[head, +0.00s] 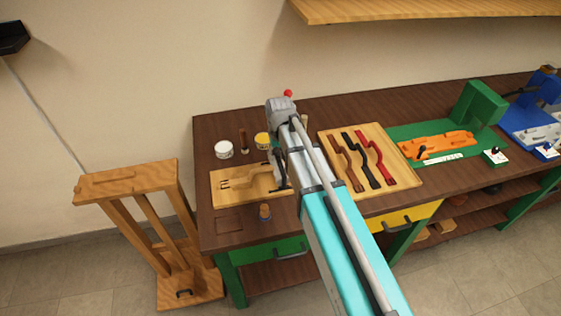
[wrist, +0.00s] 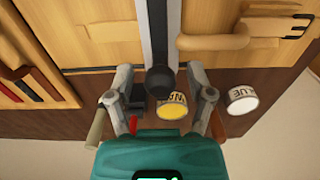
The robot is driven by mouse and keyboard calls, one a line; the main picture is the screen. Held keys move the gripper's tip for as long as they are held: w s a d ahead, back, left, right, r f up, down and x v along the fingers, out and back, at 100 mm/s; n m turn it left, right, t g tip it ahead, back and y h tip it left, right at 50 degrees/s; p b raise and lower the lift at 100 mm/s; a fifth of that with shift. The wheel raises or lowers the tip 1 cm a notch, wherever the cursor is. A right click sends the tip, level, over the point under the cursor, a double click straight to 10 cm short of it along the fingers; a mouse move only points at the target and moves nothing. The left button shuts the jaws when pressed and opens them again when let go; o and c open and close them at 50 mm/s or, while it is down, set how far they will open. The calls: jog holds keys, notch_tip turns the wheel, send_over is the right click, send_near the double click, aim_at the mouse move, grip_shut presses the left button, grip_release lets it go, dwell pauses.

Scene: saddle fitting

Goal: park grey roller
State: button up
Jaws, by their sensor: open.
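In the wrist view, my gripper (wrist: 161,88) is open, its two grey fingers spread over the bench. A dark grey round-ended piece (wrist: 160,82) shows between the fingers, in line with a dark grey strip. I cannot tell whether this is the grey roller or whether a finger touches it. In the head view, my arm hides most of this spot, and only dark parts show beside the saddle board. No other grey roller can be made out. A rectangular outline (head: 229,224) is on the bench's front left.
A light wooden board (head: 228,186) with a tan part lies left of my arm. A tray (head: 407,164) of curved parts lies right.

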jog(key=c, duration=0.8)
jog(key=shift+c, duration=0.2)
jog(key=shift+d, duration=0.15)
jog(key=shift+w+d, duration=0.25)
jog(key=shift+d, duration=0.6)
jog(key=shift+w+d, duration=0.3)
jog(key=shift+d, duration=0.65)
